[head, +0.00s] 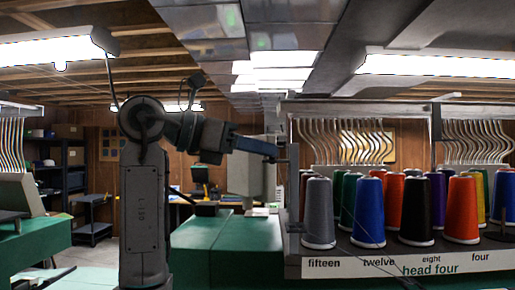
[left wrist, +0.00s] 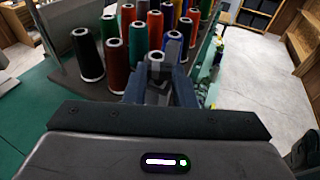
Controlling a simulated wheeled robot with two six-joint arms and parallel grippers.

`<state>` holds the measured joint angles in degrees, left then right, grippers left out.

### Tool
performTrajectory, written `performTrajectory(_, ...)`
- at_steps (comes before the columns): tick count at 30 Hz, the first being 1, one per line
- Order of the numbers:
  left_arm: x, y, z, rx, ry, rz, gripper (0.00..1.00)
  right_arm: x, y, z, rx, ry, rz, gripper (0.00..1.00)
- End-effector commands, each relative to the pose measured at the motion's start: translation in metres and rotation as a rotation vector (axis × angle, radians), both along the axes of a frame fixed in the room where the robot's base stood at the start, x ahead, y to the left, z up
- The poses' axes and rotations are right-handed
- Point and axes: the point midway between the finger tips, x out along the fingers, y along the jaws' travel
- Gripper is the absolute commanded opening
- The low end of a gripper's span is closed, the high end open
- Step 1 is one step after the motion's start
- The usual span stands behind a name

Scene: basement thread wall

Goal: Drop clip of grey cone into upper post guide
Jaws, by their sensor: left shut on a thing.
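The grey cone (head: 319,213) stands upright at the left front of the cone shelf, above the word "fifteen". A grey cone top (left wrist: 157,66) shows between the fingers in the left wrist view. My left gripper (head: 272,154) reaches in from the left at the height of the upper part of the grey post (head: 293,185), close beside it. It also shows in the left wrist view (left wrist: 163,85). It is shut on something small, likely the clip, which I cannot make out. The upper guide is too small to tell from the post. My right gripper is not in view.
Several cones stand close together on the shelf, among them a blue cone (head: 368,213) and a black cone (head: 416,210). Rows of curved metal tubes (head: 345,141) hang above. A green-topped table (head: 225,245) lies left of the post. A thin dark line crosses the shelf front.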

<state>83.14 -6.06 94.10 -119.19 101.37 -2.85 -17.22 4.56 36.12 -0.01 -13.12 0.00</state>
Motion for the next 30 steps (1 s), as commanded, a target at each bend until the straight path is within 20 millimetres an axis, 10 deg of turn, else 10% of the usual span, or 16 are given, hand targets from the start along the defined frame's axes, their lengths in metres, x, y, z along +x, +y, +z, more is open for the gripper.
performTrajectory(20,-0.0005,0.0012,-0.0025,0.0,0.0,0.0,0.0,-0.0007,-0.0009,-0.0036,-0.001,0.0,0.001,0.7)
performTrajectory(21,-0.0005,0.0012,-0.0025,0.0,0.0,0.0,0.32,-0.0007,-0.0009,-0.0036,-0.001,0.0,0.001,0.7)
performTrajectory(24,-0.0005,0.0012,-0.0025,0.0,0.0,0.0,0.49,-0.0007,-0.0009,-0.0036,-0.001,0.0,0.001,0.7)
performTrajectory(30,-0.0006,0.0011,-0.0025,0.0,0.0,0.0,0.49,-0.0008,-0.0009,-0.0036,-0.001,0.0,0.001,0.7)
